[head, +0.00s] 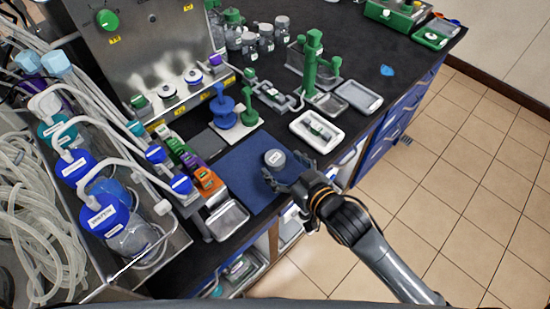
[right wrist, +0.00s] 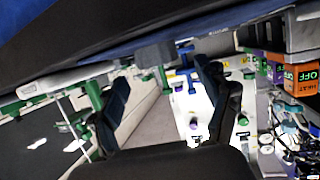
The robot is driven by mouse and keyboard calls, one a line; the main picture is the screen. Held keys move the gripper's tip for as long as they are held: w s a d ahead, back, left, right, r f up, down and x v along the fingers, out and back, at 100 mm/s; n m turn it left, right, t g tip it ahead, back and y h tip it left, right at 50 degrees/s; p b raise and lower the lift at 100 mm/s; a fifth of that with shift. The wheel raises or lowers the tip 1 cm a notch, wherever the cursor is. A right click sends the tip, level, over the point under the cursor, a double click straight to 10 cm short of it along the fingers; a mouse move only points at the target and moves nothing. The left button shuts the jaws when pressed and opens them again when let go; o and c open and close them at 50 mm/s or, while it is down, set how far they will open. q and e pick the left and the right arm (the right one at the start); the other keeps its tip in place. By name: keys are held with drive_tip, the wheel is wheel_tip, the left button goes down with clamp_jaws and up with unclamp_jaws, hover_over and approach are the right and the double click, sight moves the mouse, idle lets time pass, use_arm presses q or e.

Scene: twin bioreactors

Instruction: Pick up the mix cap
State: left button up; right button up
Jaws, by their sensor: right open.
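A round grey cap with a white label, which I take for the mix cap (head: 274,158), sits on the blue mat (head: 245,187). The label is too small to read for sure. My right gripper (head: 284,175) is open at the cap's near right side, its fingers spread close to it. I cannot tell whether they touch. In the right wrist view the two dark fingers (right wrist: 172,100) stand apart, and a grey block-like shape, possibly the cap, shows beyond them. My left gripper is not in view.
A white tray (head: 296,127) with a small part lies behind the mat. A blue stand (head: 222,106) and a green holder (head: 313,68) rise farther back. Orange and purple switch blocks (head: 205,178) and a metal tray (head: 227,220) border the mat's left.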

sight(277, 160)
drive_tip(key=x, duration=0.5)
drive_tip(key=shift+d+f+p, duration=0.1)
drive_tip(key=shift+p, duration=0.25)
drive_tip(key=c, duration=1)
